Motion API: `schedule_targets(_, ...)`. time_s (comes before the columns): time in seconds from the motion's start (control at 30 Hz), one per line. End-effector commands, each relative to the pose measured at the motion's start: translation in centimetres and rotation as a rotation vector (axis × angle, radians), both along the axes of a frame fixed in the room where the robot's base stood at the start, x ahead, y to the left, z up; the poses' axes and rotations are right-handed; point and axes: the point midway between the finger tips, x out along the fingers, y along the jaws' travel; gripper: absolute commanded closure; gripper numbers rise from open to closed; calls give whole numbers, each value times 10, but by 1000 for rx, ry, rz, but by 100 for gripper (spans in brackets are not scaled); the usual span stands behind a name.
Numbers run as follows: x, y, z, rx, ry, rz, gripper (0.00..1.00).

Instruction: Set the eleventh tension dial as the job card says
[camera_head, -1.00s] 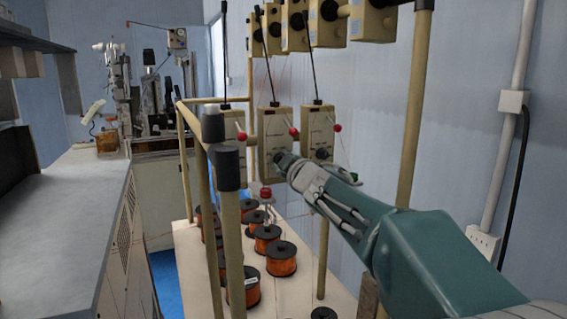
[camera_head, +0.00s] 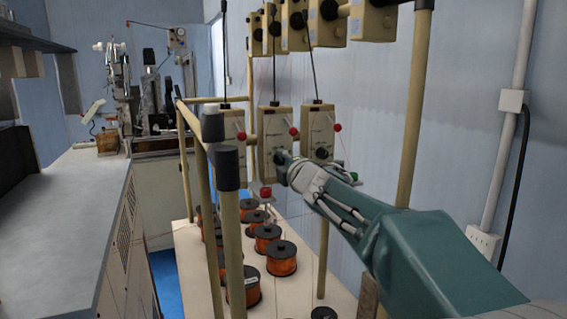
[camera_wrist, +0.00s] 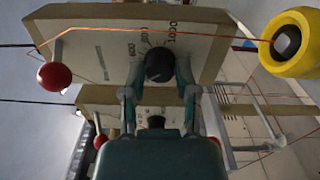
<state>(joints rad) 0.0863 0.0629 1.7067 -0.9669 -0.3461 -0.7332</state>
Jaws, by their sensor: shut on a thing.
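Three cream tension boxes hang in a row in the head view: left (camera_head: 233,135), middle (camera_head: 268,125) and right (camera_head: 317,122). My gripper (camera_head: 288,163) is at the lower part of the middle box. In the wrist view a black round dial knob (camera_wrist: 159,64) sits on a box face (camera_wrist: 95,55) with the printed marks 600, 800 and 1000. The two fingers are shut on the knob, one on each side. The knob's pointer cannot be made out. I cannot tell the boxes' numbers, and no job card can be made out.
More boxes (camera_head: 326,22) hang on the upper rail. Copper spools (camera_head: 281,260) stand on the bench below. Posts (camera_head: 229,220) of the frame rise in front, left of my arm. Red balls (camera_head: 293,132) on thin rods stick out beside the boxes. A yellow ring (camera_wrist: 290,43) shows at right.

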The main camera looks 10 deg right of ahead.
Motion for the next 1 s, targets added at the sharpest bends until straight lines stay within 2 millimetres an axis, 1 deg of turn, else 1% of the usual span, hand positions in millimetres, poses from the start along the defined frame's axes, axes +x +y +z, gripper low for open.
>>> schedule_targets(0.03,1,2,-4,-17,4,3,100)
schedule_targets(0.23,1,1,-5,-64,-3,3,100)
schedule_targets(0.7,1,1,-7,-74,-2,2,100)
schedule_targets(0.73,1,1,-7,-74,-2,2,48)
schedule_targets(0.77,1,1,-7,-74,-1,1,35)
schedule_targets(0.8,1,1,-7,-74,-2,2,27)
schedule_targets(1.0,1,0,-4,-73,-7,0,27)
